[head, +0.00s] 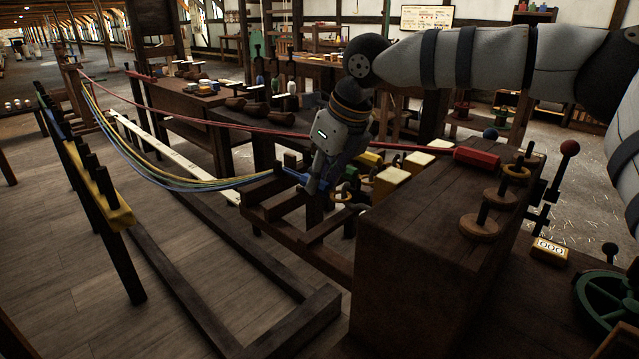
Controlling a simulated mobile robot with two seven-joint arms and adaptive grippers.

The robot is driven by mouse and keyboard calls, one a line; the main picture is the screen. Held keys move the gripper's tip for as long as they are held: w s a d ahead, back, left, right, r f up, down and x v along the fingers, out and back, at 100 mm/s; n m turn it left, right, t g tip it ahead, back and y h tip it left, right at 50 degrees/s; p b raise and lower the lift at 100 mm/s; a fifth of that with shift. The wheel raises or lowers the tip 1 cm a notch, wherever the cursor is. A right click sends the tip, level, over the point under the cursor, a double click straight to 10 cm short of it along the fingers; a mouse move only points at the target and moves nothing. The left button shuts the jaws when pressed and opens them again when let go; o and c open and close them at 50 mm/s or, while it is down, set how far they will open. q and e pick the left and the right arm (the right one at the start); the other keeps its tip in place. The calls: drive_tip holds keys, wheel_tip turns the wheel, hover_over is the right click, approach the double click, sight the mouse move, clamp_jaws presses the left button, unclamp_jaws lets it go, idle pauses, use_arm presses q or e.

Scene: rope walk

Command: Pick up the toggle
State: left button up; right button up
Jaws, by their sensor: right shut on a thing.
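My right gripper (314,184) reaches down from the upper right to the wooden frame at the end of the ropes. A red block (477,158) lies on the dark bench top at the end of a red rope. My left gripper is out of view.
The dark wooden bench (430,250) stands right of the gripper, with round wooden pieces (479,226) on pegs. Yellow and cream blocks (390,180) crowd the gripper's right side. A pegged rail (105,185) stands at left. Bare floor (60,260) lies at lower left.

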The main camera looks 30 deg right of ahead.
drive_tip(key=shift+r, duration=0.15)
drive_tip(key=shift+r, duration=0.3)
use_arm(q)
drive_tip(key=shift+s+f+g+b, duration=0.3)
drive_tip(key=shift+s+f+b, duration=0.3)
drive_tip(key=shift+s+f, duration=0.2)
use_arm(e)
drive_tip(key=d+r, duration=1.2)
drive_tip(key=d, duration=0.2)
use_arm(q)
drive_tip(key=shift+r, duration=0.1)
use_arm(e)
drive_tip(key=shift+w, duration=0.1)
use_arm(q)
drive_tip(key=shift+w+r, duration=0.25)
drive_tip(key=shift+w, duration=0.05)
use_arm(e)
drive_tip(key=shift+r, duration=0.1)
